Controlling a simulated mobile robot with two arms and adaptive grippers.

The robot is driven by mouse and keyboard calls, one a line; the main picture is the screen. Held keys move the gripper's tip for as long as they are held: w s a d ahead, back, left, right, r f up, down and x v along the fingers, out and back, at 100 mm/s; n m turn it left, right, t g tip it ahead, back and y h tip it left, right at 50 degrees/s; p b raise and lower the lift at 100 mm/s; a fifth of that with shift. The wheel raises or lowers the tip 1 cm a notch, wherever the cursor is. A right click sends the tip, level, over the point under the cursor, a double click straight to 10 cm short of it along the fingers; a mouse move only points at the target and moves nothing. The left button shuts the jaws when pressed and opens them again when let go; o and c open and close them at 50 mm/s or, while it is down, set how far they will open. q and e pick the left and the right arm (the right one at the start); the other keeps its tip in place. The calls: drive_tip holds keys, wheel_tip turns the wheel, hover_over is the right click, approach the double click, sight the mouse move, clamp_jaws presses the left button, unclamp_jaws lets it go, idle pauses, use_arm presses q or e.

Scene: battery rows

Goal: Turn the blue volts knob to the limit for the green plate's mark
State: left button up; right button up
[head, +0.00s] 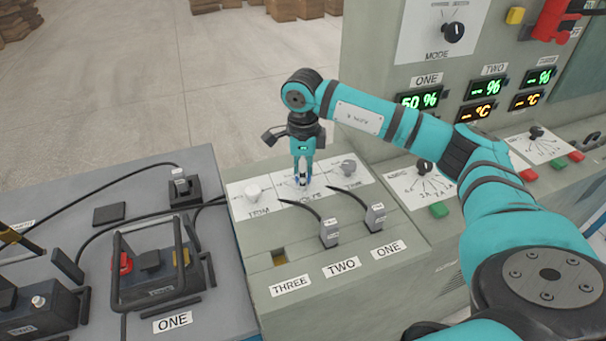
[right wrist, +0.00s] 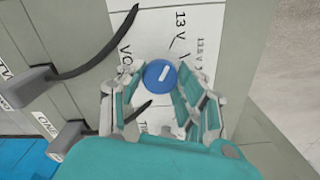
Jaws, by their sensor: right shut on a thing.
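The blue volts knob (right wrist: 160,74) is round with a white pointer line, which slants to the upper right in the right wrist view. In the head view the gripper mostly hides the knob. I cannot make out a green plate for certain. My left gripper is not in view.
A pale knob (head: 253,192) and a grey knob (head: 348,167) flank the volts dial. Black-cabled plugs labelled TWO (head: 329,234) and ONE (head: 375,217) stand in front. A battery labelled ONE (head: 160,275) sits left. The console display (head: 419,101) reads 50 %.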

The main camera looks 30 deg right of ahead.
drive_tip(key=shift+w+r, duration=0.1)
drive_tip(key=shift+r, duration=0.05)
drive_tip(key=o, duration=0.9)
drive_tip(key=shift+c, duration=0.2)
drive_tip(key=o, duration=0.3)
wheel_tip(320, 180, up, 12)
